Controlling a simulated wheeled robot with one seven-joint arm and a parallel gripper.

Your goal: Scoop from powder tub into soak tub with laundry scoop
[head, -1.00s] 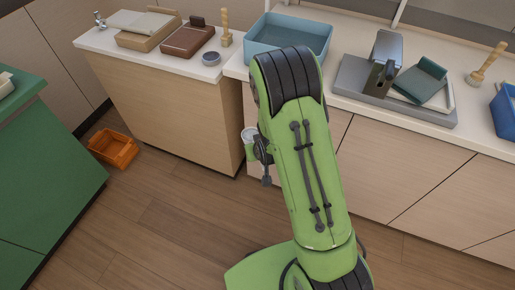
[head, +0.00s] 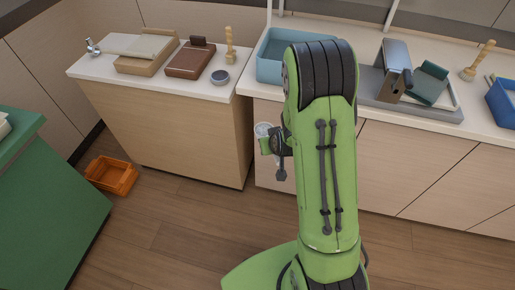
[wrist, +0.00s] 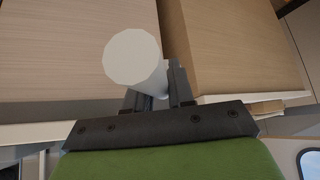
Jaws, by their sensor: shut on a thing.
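My gripper (wrist: 160,92) is shut on a white, round-ended piece (wrist: 132,58) that looks like the laundry scoop; its handle is mostly hidden between the dark fingers. In the head view the white piece (head: 263,129) shows small beside my green arm, in front of the counter and below its top. A light blue open tub (head: 268,62) stands on the counter behind my arm, partly covered by it. A darker blue tub (head: 503,104) is cut off at the right edge. I cannot tell which is the powder tub or the soak tub; no powder shows.
A grey tray with a dark upright device (head: 392,68) and a teal block (head: 430,84) stands right of my arm. A wooden-handled brush (head: 478,62) stands behind. Boxes (head: 190,60) and a small round dish (head: 220,77) sit on the left counter. An orange crate (head: 112,175) is on the floor.

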